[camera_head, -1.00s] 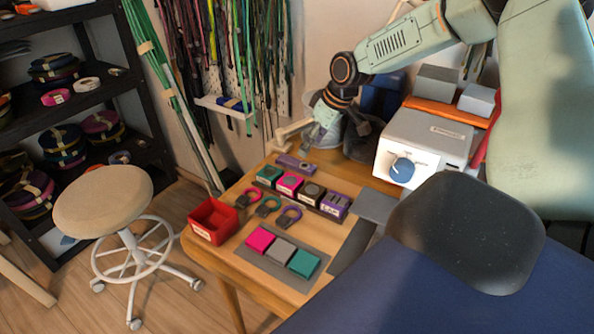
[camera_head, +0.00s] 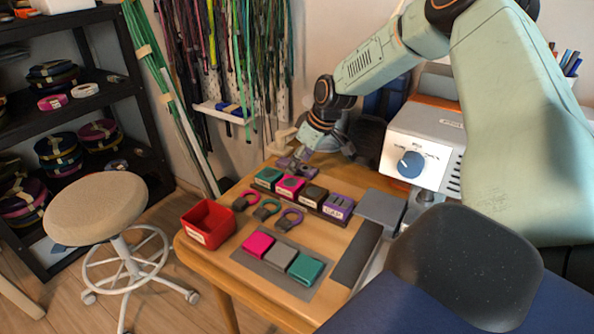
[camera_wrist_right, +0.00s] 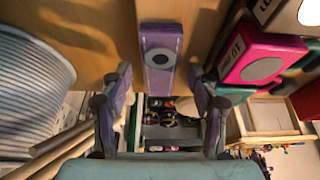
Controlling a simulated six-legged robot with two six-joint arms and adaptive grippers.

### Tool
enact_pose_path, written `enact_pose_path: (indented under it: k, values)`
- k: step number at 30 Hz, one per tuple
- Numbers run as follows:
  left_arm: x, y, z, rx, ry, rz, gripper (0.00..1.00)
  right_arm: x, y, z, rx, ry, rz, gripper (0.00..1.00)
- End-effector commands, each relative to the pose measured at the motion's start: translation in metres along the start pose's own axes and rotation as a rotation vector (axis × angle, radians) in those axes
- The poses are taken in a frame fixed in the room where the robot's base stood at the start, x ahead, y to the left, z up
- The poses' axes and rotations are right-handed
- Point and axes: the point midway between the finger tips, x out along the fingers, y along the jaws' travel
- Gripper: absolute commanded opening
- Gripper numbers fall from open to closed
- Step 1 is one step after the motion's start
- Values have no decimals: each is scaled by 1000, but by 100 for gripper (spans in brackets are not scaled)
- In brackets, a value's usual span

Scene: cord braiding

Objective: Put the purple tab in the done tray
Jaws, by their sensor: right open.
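The purple tab (camera_head: 284,162), a flat bar with a grey disc, lies at the back of the wooden table. It also shows in the right wrist view (camera_wrist_right: 160,32), top centre. My right gripper (camera_head: 299,159) is close above it in the head view and partly hides it. In the right wrist view my right gripper (camera_wrist_right: 160,78) is open and empty, its fingers apart on either side of the tab's near end. The red tray (camera_head: 209,224) stands at the table's left edge; its label is too small to read. My left gripper is not in view.
A row of teal (camera_head: 267,178), pink, dark and purple (camera_head: 338,206) blocks stands just in front of the tab. A white machine with a blue knob (camera_head: 411,164) stands right.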

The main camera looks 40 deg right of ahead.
Motion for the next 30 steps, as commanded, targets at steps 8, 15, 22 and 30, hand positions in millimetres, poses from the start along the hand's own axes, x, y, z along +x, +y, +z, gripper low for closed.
enact_pose_path:
  k: [8, 15, 22, 30]
  values:
    - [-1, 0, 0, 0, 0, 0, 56, -1, 0, 0, -1, 0, 0, 48]
    - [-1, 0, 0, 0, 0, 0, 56, -1, 0, 0, -1, 0, 0, 28]
    - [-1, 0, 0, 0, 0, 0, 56, -1, 0, 0, -1, 0, 0, 9]
    - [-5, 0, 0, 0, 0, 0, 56, -9, 0, -4, -2, 1, 1, 9]
